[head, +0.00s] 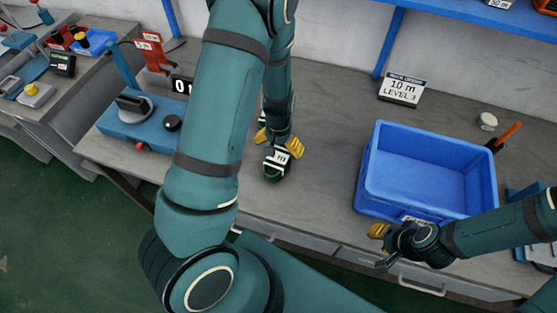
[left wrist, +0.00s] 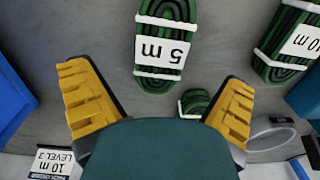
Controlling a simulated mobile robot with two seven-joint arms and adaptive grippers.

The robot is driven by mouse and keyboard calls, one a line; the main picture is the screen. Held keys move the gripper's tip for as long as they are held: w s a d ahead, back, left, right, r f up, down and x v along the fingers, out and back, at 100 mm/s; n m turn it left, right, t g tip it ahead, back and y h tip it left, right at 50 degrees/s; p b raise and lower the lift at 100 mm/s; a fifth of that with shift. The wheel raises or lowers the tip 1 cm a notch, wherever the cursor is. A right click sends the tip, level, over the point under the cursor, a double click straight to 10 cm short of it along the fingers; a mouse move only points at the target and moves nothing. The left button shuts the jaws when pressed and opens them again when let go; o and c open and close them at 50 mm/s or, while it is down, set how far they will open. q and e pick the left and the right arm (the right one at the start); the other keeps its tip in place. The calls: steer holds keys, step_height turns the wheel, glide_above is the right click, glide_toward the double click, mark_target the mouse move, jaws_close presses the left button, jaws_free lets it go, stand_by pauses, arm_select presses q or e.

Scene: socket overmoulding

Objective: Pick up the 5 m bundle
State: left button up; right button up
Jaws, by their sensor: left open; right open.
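The 5 m bundle is a dark green coil with white ties and a white "5 m" label. In the head view the bundle (head: 275,172) lies on the grey bench, partly hidden by my left gripper (head: 279,143). In the left wrist view the bundle (left wrist: 163,50) is at top centre, between and beyond the yellow fingertips of my open left gripper (left wrist: 158,78). No contact between fingers and bundle is visible. My right gripper (head: 380,246) is open and empty by the bench's front edge, in front of the blue bin.
An empty-looking blue bin (head: 420,165) stands right of the bundle. A "10 m LEVEL 3" sign (head: 404,88) stands behind it. The left wrist view shows a green 10 m bundle (left wrist: 290,45) at upper right. A blue device (head: 145,125) stands at left; bench between bundle and bin is clear.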

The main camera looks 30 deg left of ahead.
mark_target(278, 157)
arm_select(q)
step_height(278, 157, down, 7)
steer(key=shift+w+a+f+b, duration=0.1)
steer(key=shift+w+a+b, duration=0.05)
steer(key=shift+b, duration=0.45)
steer(key=c, duration=1.2)
